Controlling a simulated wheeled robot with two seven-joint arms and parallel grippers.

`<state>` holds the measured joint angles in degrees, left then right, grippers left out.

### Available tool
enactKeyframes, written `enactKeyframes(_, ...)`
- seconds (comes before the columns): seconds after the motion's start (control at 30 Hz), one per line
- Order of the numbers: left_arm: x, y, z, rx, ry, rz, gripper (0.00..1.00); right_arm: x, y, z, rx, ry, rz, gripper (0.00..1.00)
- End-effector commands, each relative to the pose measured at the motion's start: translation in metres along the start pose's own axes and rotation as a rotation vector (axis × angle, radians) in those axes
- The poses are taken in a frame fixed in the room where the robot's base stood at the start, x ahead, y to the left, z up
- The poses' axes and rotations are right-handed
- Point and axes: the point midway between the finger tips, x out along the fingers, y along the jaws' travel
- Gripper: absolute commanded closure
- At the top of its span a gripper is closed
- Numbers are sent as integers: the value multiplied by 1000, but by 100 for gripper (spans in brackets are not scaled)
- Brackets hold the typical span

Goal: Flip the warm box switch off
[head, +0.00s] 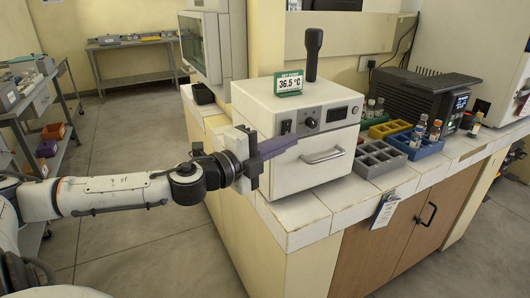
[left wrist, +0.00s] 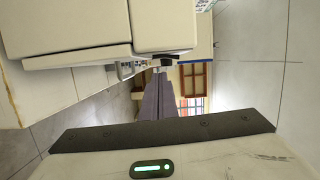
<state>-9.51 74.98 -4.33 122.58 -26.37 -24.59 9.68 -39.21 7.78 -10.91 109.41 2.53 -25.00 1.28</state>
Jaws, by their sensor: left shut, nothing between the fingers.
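The warm box (head: 300,170) is a white cabinet on the tiled counter, with a pull handle (head: 322,156) on its door. Its control strip has a dark switch (head: 286,127) at the left, a round black knob (head: 311,122) and a small dark display (head: 337,114). The switch's position is too small to tell. My left gripper (head: 284,143) is shut and empty, with its fingers in front of the box just below the switch. I cannot tell whether they touch it. The left wrist view shows the closed fingers (left wrist: 160,97) beside the pale box body (left wrist: 80,30). My right gripper is out of view.
A green-framed 36.5 °C sign (head: 289,83) and an upright black-handled item (head: 312,55) are on top of the box. Grey (head: 381,158), yellow and blue racks, some with vials, stand to its right. Open floor (head: 150,240) lies left of the counter.

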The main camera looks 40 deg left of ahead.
Motion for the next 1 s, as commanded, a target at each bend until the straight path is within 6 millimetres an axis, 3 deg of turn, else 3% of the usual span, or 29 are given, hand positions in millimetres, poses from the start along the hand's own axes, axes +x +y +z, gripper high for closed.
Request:
enactKeyframes(0.1,-8,2,-18,-3,-4,1,100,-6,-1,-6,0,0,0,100)
enactKeyframes(0.47,-35,4,-17,-3,-2,4,100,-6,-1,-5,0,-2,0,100)
enactKeyframes(1.0,-99,6,-17,-4,-3,1,100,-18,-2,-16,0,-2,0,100)
